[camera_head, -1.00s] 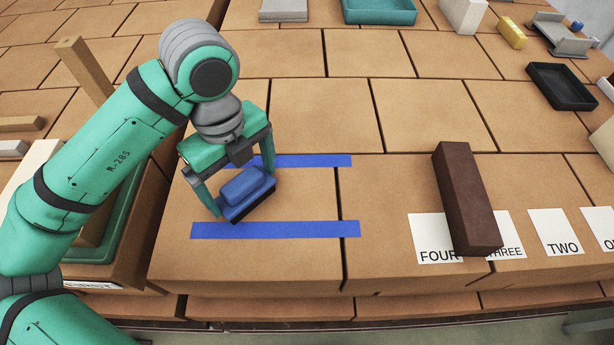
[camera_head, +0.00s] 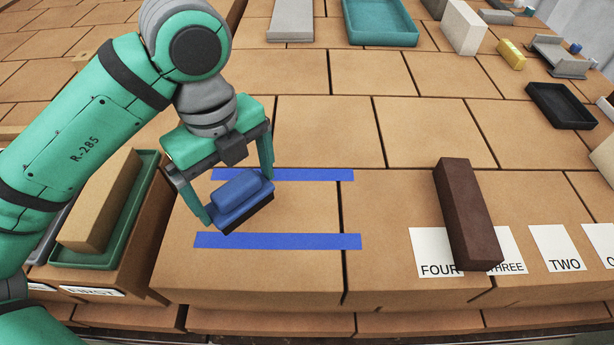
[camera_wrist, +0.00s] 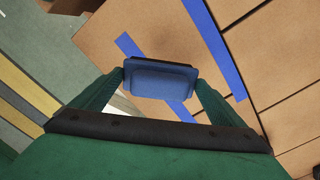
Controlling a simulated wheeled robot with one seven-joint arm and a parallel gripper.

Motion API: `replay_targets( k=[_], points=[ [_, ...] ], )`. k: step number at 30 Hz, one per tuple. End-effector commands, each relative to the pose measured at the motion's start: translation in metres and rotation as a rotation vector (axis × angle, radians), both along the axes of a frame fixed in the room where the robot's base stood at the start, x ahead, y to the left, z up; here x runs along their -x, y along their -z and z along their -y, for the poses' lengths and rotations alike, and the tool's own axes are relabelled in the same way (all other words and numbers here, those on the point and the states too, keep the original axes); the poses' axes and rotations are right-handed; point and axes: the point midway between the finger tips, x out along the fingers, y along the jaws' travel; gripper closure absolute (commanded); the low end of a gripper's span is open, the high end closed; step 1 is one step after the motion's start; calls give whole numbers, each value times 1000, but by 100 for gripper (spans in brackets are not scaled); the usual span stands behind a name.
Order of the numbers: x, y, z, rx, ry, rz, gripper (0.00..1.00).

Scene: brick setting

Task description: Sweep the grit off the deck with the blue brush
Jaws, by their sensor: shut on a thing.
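My gripper (camera_head: 238,199) is shut on the blue brush (camera_head: 240,190), with one finger at each end. The brush has a stepped blue back and a dark underside, and sits slightly turned. It is over the left part of the tan brick deck (camera_head: 300,208), between two blue tape strips (camera_head: 290,175) (camera_head: 280,241). I cannot tell whether its bristles touch the deck. In the wrist view the brush (camera_wrist: 160,82) lies between the fingertips, with tape running behind it. I see no grit for certain; the area under the brush is hidden.
A dark brown block (camera_head: 466,212) lies across cards marked FOUR and THREE at the right. A green tray (camera_head: 148,172) holding a tan block (camera_head: 100,205) stands at the left. A teal bin (camera_head: 380,38) and black tray (camera_head: 560,105) are farther back. The deck's middle is clear.

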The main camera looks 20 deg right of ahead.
Motion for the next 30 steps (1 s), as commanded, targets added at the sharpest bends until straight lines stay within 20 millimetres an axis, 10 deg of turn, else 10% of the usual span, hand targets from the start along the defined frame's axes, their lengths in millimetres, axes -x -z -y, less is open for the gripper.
replay_targets(
  k=[30],
  points=[
    [-2,-20,4,1,-1,-1,28]
  ],
)
